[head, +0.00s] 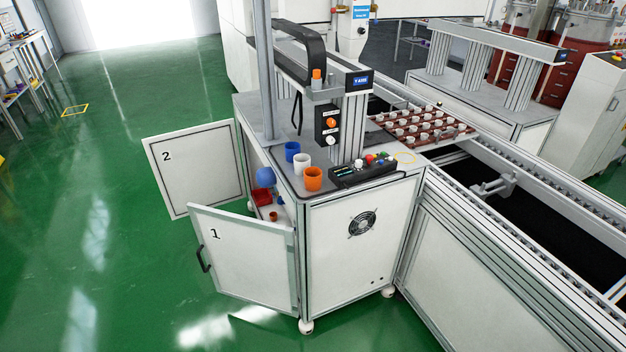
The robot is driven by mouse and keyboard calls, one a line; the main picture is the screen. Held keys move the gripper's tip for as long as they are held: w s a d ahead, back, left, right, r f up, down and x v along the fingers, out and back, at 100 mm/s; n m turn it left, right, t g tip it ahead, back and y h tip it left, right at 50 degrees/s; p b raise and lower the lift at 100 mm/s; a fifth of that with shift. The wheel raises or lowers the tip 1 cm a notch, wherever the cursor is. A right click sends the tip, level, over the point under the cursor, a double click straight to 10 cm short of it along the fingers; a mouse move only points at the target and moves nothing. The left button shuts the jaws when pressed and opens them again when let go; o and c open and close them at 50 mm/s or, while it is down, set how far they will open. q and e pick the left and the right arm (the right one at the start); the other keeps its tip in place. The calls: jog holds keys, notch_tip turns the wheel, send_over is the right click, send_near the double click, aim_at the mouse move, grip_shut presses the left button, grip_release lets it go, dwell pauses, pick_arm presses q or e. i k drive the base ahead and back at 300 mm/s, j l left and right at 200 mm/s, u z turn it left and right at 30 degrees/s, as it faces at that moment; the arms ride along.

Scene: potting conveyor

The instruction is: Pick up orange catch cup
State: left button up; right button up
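An orange catch cup (313,179) stands upright on the grey top of the machine cabinet (345,220), near its front left corner. A white cup (302,163) stands just behind it and a blue cup (292,151) behind that, in a row. A control box (362,172) with buttons lies to the right of the orange cup. Neither of my grippers shows in the head view.
Cabinet doors 1 (243,262) and 2 (192,168) stand open to the left, with a red bin (261,197) inside. A brown tray (425,127) of small white cups sits by the conveyor.

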aim_at(312, 175)
jog(key=i+l+u, duration=0.15)
jog(key=i+l, duration=0.15)
jog(key=i+l+u, duration=0.15)
jog(key=l, duration=0.3)
jog(key=i+l+u, duration=0.15)
jog(key=i+l, duration=0.2)
jog(key=l, duration=0.1)
